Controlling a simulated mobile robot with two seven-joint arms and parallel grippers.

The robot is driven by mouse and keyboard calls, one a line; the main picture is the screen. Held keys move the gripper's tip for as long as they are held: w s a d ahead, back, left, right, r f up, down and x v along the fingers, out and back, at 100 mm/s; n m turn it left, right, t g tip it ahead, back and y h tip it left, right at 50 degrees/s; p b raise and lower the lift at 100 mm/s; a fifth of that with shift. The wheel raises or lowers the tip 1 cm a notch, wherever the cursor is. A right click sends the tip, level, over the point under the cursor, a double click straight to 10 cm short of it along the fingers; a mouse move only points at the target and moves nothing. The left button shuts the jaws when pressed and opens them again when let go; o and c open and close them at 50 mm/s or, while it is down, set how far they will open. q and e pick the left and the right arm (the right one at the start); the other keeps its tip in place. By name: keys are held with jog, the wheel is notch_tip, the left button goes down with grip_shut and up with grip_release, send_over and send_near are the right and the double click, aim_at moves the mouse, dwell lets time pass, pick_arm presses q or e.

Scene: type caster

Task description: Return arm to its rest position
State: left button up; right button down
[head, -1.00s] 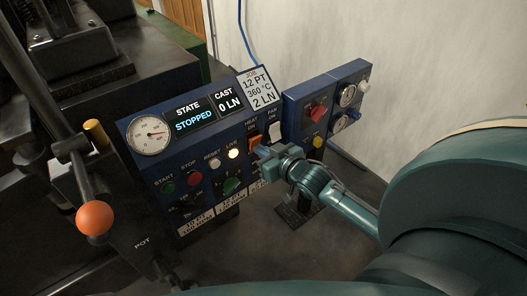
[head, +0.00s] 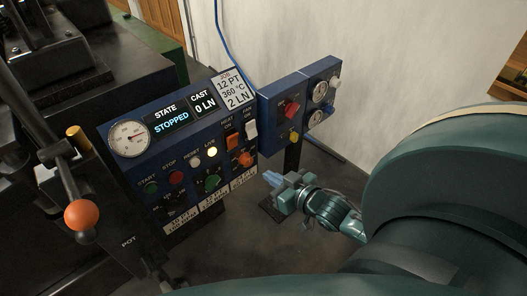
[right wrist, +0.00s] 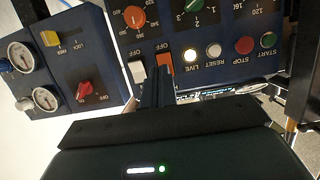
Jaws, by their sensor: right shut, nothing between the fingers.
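My right gripper (head: 275,183) is shut and empty. In the head view it is in front of and below the right end of the blue control panel (head: 118,165), apart from it. In the right wrist view the shut fingers (right wrist: 152,92) point toward the panel's orange heat switch and white fan switch. The orange heat switch (head: 232,139) and the white fan switch (head: 251,129) show uncovered in the head view. The display (head: 172,122) reads STOPPED, and the live lamp (head: 212,152) is lit. My left gripper is not in view.
A second blue box (head: 276,113) with a red knob (head: 291,109), a yellow knob (head: 294,136) and gauges stands right of the panel. A lever with an orange ball (head: 81,215) rises at the left. Bare floor (head: 235,250) lies below the panel.

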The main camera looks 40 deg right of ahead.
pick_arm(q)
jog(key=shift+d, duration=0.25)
pick_arm(e)
jog(key=shift+s, duration=0.2)
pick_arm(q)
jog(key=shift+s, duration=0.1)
